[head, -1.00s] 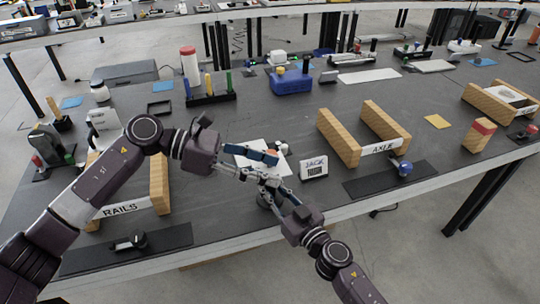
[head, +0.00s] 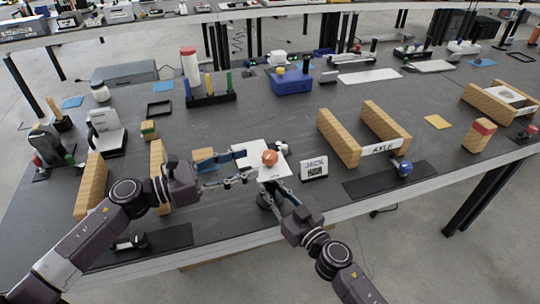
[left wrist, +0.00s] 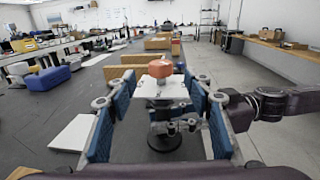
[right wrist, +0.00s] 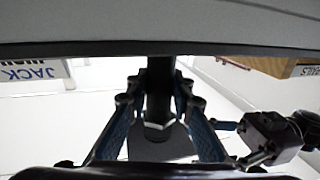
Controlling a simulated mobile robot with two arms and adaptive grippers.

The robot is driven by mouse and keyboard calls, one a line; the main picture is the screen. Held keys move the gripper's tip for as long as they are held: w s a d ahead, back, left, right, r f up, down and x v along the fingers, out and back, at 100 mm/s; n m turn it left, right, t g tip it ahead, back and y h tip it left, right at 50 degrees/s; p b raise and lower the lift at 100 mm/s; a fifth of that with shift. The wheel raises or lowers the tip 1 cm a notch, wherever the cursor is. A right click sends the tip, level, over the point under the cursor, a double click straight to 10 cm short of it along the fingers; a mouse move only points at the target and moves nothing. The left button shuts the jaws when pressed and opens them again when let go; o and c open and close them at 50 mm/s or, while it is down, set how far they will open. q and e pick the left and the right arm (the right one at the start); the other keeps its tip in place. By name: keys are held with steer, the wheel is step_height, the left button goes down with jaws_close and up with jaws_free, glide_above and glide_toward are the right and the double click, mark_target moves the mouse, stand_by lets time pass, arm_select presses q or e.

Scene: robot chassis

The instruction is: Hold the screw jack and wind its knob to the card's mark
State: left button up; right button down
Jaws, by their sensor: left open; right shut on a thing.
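The screw jack has an orange knob (head: 270,157) above a pale plate, and a dark round base (head: 263,201). In the left wrist view, the knob (left wrist: 160,68) and plate (left wrist: 172,88) are ahead, with the base (left wrist: 165,143) below. My left gripper (head: 243,168) is open and empty, just left of the knob. My right gripper (head: 270,190) is shut on the jack's body; the right wrist view shows its fingers either side of the dark post (right wrist: 159,92). The JACK card (head: 314,165) stands right of the jack; its mark is too small to read.
A white sheet (head: 248,148) lies behind the jack. Wooden rails with an AXLE card (head: 381,148) stand to the right, and more wooden rails (head: 92,187) to the left. A blue box (head: 291,83) is farther back. The table's front edge is close to the jack.

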mark_target(270, 153)
arm_select(q)
steer(key=x, duration=0.7)
steer(key=shift+w+d, duration=0.15)
steer(key=shift+d, duration=0.15)
steer(key=shift+c, duration=0.4)
steer(key=c, duration=1.1)
steer(key=shift+w+m+g, duration=0.1)
steer(key=shift+m+g, duration=0.2)
steer(key=shift+g, duration=0.2)
steer(key=shift+m+g+h, duration=0.5)
steer(key=shift+m+g, duration=0.2)
steer(key=shift+g, duration=0.3)
steer(key=shift+f+m+g+h, duration=0.15)
steer(key=shift+m+g, duration=0.6)
steer(key=shift+g, duration=0.45)
steer(key=shift+r+m+g+h, duration=0.15)
steer(key=shift+m+g, duration=0.6)
steer(key=shift+g, duration=0.45)
steer(key=shift+a+f+m+g, duration=0.1)
steer(key=shift+f+m+g, duration=0.05)
steer(key=shift+m+g, duration=0.45)
steer(key=shift+g, duration=0.3)
